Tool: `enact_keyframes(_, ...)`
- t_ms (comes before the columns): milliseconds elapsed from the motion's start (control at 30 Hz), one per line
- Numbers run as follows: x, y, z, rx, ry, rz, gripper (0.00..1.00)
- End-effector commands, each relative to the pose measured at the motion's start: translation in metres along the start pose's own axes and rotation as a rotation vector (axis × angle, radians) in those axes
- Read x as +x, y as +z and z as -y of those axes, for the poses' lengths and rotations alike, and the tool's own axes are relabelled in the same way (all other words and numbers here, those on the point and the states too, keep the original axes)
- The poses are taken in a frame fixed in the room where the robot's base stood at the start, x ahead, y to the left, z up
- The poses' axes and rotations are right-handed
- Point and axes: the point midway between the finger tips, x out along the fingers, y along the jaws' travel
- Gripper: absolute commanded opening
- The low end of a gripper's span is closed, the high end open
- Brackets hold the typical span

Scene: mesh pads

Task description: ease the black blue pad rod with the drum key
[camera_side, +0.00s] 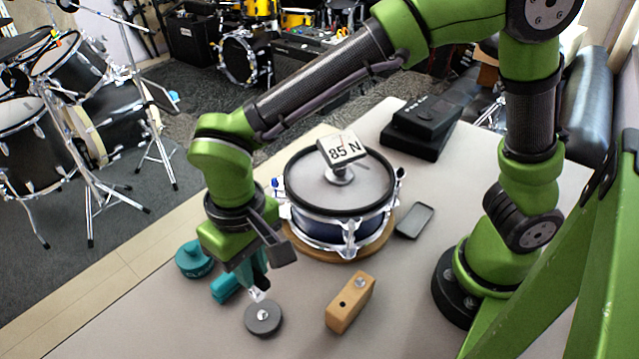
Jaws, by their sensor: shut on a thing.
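The drum (338,190) has a pale mesh head, a black hoop, a dark blue shell and chrome lugs, and sits on a round wooden board (347,254). A blue-topped rod (276,185) shows at its left rim and a dark-topped rod (400,174) at its right rim. My gripper (258,285) points down, in front and left of the drum and apart from it. It is shut on a small silver piece, apparently the drum key (257,295), just above a grey round weight-like disc (263,319). The fingers partly hide the key.
A gauge reading 85 N (342,150) stands on the drum head. A wooden block (350,303) with a hole and silver piece is right of the disc. Teal items (195,259) lie left. A dark flat tray (414,221) and black box (428,125) are right of the drum.

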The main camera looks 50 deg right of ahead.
Motion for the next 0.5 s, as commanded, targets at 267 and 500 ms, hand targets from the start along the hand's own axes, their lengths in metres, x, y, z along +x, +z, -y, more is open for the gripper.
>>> enact_keyframes(267, -0.003, 0.000, 0.000, 0.000, -0.001, -0.002, 0.00)
enact_keyframes(500, -0.059, -0.001, 0.001, 0.002, -0.008, -0.008, 0.00)
